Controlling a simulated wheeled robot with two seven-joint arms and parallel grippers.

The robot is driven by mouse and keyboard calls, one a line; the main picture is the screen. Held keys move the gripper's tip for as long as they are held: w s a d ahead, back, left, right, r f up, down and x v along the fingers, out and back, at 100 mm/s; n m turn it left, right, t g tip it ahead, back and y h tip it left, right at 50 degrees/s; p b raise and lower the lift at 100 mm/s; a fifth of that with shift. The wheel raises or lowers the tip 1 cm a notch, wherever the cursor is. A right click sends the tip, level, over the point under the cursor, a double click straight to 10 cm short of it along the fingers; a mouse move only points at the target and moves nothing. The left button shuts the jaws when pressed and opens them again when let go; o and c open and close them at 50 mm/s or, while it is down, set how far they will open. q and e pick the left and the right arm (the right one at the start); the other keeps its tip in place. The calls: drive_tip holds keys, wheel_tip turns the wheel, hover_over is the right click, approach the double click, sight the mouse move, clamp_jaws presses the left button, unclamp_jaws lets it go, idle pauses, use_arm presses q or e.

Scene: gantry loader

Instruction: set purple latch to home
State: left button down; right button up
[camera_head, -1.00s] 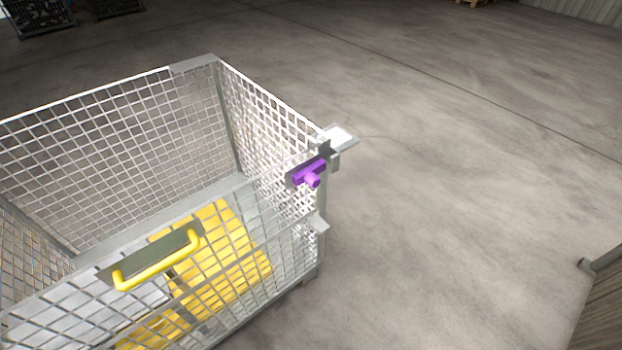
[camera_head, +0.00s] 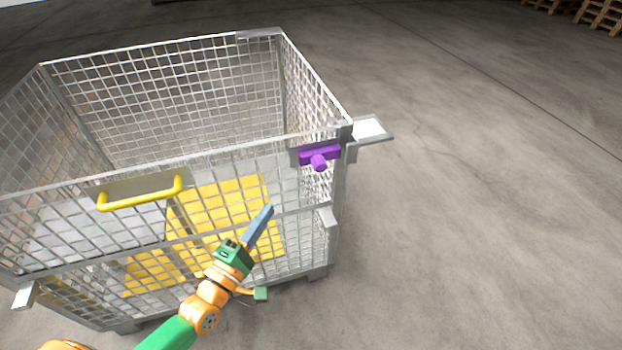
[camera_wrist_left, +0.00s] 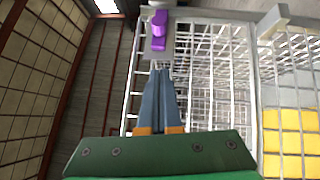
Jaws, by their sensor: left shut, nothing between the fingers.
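The purple latch (camera_head: 319,155) is a bar with a round knob, mounted on a grey plate at the top right corner of the wire mesh cage's (camera_head: 240,157) front side. It also shows in the left wrist view (camera_wrist_left: 158,30), straight beyond the fingertips. My left gripper (camera_head: 266,212) is in front of the cage, below and to the left of the latch and apart from it. Its blue-grey fingers (camera_wrist_left: 159,72) are shut together with nothing between them. My right gripper is not in view.
A yellow handle (camera_head: 141,195) sits on the cage's front top rail, left of the latch. Yellow panels (camera_head: 222,205) lie inside the cage. A flat plate (camera_head: 372,130) juts out right of the corner. The floor to the right is clear. Wooden pallets (camera_head: 601,15) stand far back.

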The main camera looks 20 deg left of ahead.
use_arm(q)
approach(311, 162)
drive_tip(key=w+a, duration=0.2)
drive_tip(key=w+d, duration=0.2)
drive_tip(key=d, duration=0.1)
drive_tip(key=shift+w+r, duration=0.35)
drive_tip(key=shift+r, duration=0.05)
drive_tip(key=shift+w+d, duration=0.15)
drive_tip(key=shift+d, duration=0.1)
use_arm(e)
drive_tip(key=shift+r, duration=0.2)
